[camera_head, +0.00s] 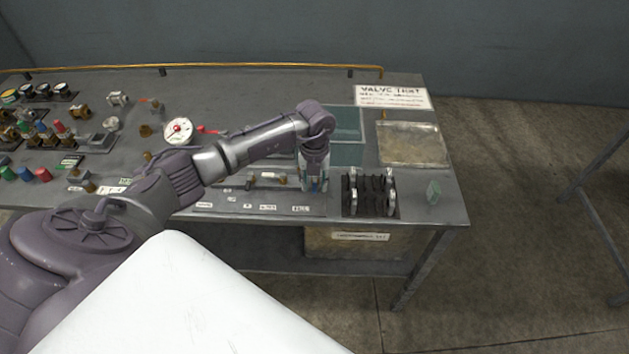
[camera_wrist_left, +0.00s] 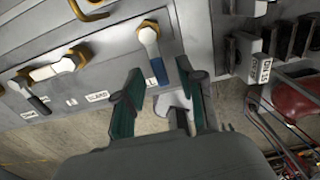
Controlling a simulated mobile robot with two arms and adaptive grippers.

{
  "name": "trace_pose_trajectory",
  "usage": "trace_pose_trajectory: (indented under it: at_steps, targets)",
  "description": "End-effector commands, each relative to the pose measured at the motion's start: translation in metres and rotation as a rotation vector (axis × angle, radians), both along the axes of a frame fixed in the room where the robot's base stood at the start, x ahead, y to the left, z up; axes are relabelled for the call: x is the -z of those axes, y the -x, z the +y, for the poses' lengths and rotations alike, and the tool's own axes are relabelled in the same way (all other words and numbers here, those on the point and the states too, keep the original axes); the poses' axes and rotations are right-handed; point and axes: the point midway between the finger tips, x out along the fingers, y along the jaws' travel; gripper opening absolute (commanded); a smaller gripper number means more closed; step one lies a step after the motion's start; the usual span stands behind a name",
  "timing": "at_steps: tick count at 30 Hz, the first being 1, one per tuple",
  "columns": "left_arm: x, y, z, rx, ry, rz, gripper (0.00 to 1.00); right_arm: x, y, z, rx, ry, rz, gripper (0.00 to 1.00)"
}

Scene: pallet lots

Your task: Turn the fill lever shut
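In the left wrist view a lever with a blue-ended handle (camera_wrist_left: 158,68) hangs from a brass-coloured valve fitting (camera_wrist_left: 148,34) on the grey panel. My left gripper (camera_wrist_left: 160,76) is open, its green-padded fingers on either side of the handle's lower end. I cannot tell whether either finger touches it. Other levers with dark handles (camera_wrist_left: 38,103) are to the left. The small labels are too blurred to tell which lever is fill. In the head view my left gripper (camera_head: 315,184) points down at the bench's front edge and hides the lever. My right gripper is not in view.
A red-centred gauge (camera_head: 178,130) and several fittings stand left. A yellow rail (camera_head: 230,66) runs along the back.

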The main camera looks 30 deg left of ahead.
Motion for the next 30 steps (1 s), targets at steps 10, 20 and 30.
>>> trace_pose_trajectory:
  at_steps: [10,20,30]
  targets:
    - [0.000,0.000,0.000,0.000,0.001,0.001,0.00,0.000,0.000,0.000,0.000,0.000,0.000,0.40]
    - [0.000,0.001,0.001,0.026,0.001,0.001,0.00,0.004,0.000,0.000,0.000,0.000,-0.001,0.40]
    - [0.003,0.003,0.009,0.225,-0.001,-0.001,0.00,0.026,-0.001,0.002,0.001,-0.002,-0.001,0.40]
